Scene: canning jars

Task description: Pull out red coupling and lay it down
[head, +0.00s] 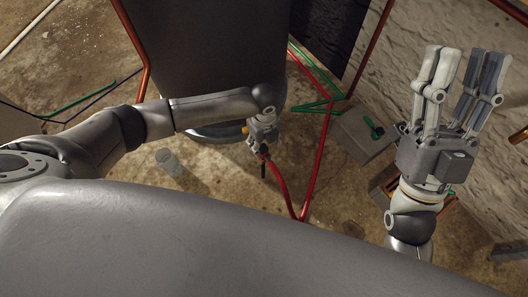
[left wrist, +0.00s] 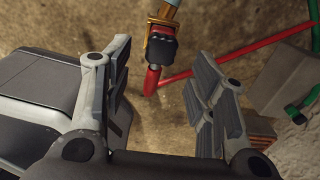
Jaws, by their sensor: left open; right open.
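The red coupling (left wrist: 152,80) shows in the left wrist view with a black collar (left wrist: 160,50). It sits against a brass-coloured fitting (left wrist: 158,28) on a pale pipe. In the head view the red coupling (head: 265,155) is small, at the top of a red hose (head: 280,188), partly hidden by my left gripper. My left gripper (left wrist: 165,95) is open, with one finger on each side of the view and the coupling beyond the gap between them. It also shows in the head view (head: 263,138). My right gripper (head: 460,92) is open, empty and raised at the right, away from the coupling.
A large dark tank (head: 205,50) stands behind my left arm. A grey box (head: 363,135) with a green coupling (head: 373,127) stands to the right. Red and green hoses cross the floor. A clear glass (head: 168,160) stands at the left. Bare floor (head: 345,195) lies right of the hose.

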